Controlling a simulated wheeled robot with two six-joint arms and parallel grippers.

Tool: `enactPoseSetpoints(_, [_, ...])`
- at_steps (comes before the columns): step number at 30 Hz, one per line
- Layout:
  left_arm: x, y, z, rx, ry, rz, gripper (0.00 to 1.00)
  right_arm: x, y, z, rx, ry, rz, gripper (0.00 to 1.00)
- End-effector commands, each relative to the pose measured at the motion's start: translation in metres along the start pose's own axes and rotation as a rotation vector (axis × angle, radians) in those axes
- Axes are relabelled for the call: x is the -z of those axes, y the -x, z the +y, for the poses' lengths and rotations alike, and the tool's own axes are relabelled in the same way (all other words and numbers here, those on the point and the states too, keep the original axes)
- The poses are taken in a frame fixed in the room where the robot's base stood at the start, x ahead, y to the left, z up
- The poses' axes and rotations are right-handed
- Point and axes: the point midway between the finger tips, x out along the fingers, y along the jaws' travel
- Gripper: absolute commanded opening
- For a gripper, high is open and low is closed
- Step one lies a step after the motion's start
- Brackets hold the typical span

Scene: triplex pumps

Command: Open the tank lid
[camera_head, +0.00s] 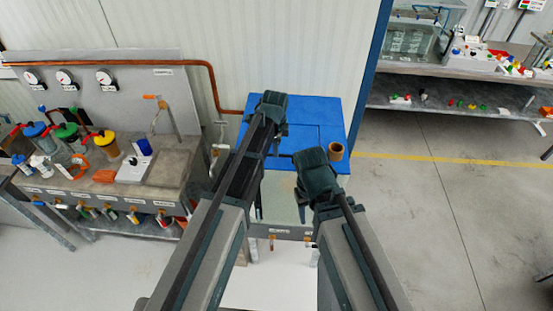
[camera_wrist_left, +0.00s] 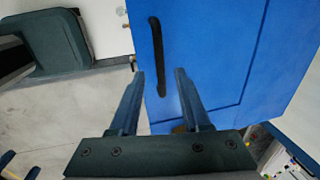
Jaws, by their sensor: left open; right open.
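The tank's flat blue lid (camera_head: 325,118) is shut over a pale tank body (camera_head: 283,200); my arms partly cover both. In the left wrist view the lid (camera_wrist_left: 215,50) fills the right side, with a long black handle (camera_wrist_left: 156,50) along one edge. My left gripper (camera_wrist_left: 160,73) is open and empty, its fingertips on either side of the handle's near end in that picture; I cannot tell whether they touch. In the head view my left arm hides its jaws. My right gripper (camera_head: 305,203) is open at the tank's front, its fingers partly hidden.
A bench with bottles and valves (camera_head: 150,185) stands close on the left, under a copper pipe (camera_head: 140,63). Shelves with a glass tank (camera_head: 408,42) stand at the back right. The floor to the right is clear.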

Motion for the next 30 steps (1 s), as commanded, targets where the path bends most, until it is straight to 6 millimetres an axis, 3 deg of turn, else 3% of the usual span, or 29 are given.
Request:
enactPoseSetpoints(1, [0.0,-0.015,0.001,0.0,0.0,0.0,0.47,0.001,-0.015,-0.001,0.0,-0.001,0.001,0.5])
enactPoseSetpoints(6, [0.0,-0.032,0.0,0.0,0.0,0.0,0.47,0.002,-0.031,-0.003,0.0,-0.003,0.001,0.5])
enactPoseSetpoints(17, [0.0,-0.034,0.0,0.0,0.0,0.0,0.47,0.002,-0.033,-0.003,0.0,-0.003,0.002,0.5])
enactPoseSetpoints(25, [0.0,-0.034,0.0,0.0,0.0,0.0,0.02,0.002,-0.033,-0.003,0.0,-0.003,0.001,0.5])
enactPoseSetpoints(30, [0.0,-0.034,0.0,0.0,0.0,0.0,0.0,0.002,-0.033,-0.003,0.0,-0.003,0.001,0.5])
